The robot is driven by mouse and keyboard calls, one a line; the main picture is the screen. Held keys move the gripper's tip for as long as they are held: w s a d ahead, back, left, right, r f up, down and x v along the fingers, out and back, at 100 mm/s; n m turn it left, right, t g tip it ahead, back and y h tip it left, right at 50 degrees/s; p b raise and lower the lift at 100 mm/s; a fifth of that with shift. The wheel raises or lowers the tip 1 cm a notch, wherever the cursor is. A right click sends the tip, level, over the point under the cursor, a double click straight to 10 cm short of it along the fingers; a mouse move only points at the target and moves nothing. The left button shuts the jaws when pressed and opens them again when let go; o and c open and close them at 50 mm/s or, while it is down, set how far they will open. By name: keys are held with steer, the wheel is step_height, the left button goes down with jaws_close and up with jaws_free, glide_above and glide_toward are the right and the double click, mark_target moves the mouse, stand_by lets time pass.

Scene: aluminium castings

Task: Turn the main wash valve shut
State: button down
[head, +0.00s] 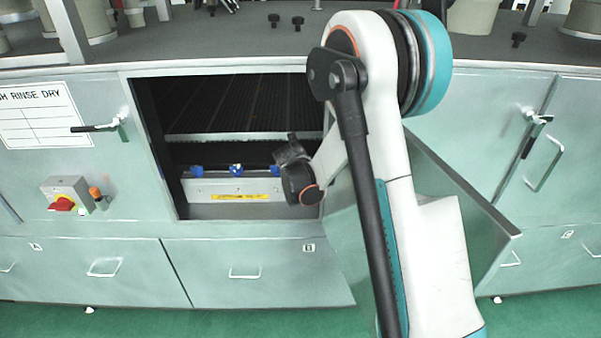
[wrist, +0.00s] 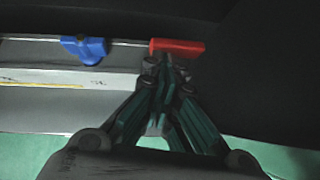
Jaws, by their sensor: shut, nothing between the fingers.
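A red valve handle (wrist: 178,47) shows in the wrist view, lying crosswise just beyond my fingertips. I take it for the main wash valve, but no label is readable. My gripper (wrist: 165,68) is shut with its fingertips together, right at the near side of the red handle; I cannot tell whether they touch it. A blue valve handle (wrist: 85,48) is to its left, above a grey panel. In the head view my gripper (head: 290,150) is inside the open cabinet bay, and the red handle is hidden there. Several blue handles (head: 236,170) line the panel top.
The cabinet door (head: 465,205) stands open to the right, close to my arm. The bay's left edge (head: 150,150) and a cross rail (head: 240,137) bound the opening. A red rotary switch (head: 62,204) is on the left front. The bay's left side is free.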

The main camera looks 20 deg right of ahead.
steer(key=shift+w+a+m+g+h, duration=0.15)
steer(key=shift+m+g+h, duration=0.2)
steer(key=shift+m, duration=0.25)
steer(key=shift+w+a+b, duration=0.15)
steer(key=shift+w+b, duration=0.05)
steer(key=shift+b, duration=0.2)
steer(key=shift+w+a+m+g+h+b, duration=0.1)
steer(key=shift+w+m+g+h+b, duration=0.1)
steer(key=shift+w+m+g+h, duration=0.8)
steer(key=shift+w+a+m+g+h+b, duration=0.2)
steer(key=shift+m+g, duration=0.35)
steer(key=shift+m, duration=1)
steer(key=shift+w+a+m+g+h+b, duration=0.1)
steer(key=shift+w+m+g+h+b, duration=0.25)
steer(key=shift+m+g, duration=0.7)
steer(key=shift+w+d+t, duration=0.1)
steer(key=shift+w+t, duration=0.15)
steer(key=shift+w, duration=0.1)
